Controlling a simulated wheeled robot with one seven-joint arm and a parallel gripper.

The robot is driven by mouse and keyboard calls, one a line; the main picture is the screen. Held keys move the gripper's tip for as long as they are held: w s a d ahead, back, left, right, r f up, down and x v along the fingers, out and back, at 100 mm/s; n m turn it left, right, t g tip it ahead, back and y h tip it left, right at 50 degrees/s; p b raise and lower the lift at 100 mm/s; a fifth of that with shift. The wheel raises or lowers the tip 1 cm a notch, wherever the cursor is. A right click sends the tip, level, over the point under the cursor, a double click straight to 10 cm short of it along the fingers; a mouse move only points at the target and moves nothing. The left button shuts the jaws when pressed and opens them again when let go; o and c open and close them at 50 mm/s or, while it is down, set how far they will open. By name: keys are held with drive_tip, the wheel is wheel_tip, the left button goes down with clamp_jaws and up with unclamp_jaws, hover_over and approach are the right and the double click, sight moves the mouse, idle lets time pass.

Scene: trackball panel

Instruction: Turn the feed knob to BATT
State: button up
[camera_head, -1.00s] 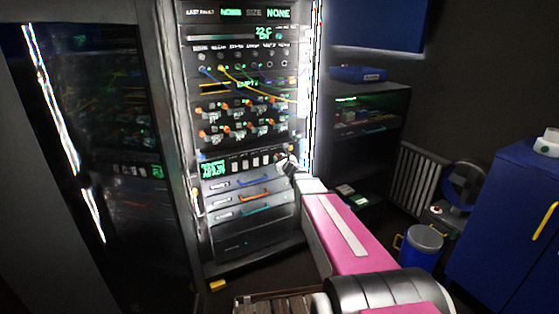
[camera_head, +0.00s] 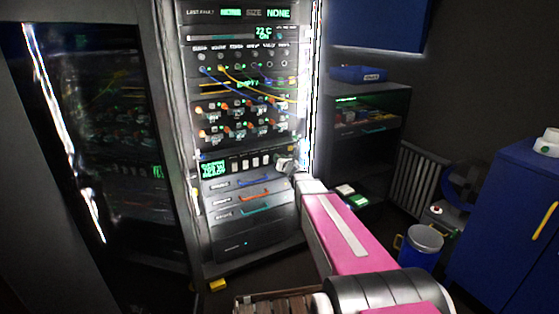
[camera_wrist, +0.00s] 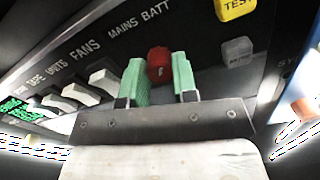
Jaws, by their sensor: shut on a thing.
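The feed knob (camera_wrist: 158,65) is red and sits on the dark panel below the words MAINS and BATT in the wrist view. My gripper (camera_wrist: 161,80) has two green fingertips, one on each side of the knob, and is shut on it. A small pale mark shows on the knob's face, but I cannot tell for certain which word it points to. In the head view my gripper (camera_head: 285,164) is at the right end of the rack's switch row, and the knob is hidden there.
A row of white rocker switches (camera_wrist: 103,79) lies left of the knob, with a green display (camera_wrist: 14,108) beyond. A yellow TEST button (camera_wrist: 236,8) and a grey button (camera_wrist: 237,50) are on the right. Drawers with coloured handles (camera_head: 252,195) lie below.

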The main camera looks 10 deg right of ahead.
idle(0.3)
drive_tip(key=o, duration=0.9)
drive_tip(key=v, duration=1)
drive_tip(key=shift+s+d, duration=0.15)
drive_tip(key=shift+s, duration=0.25)
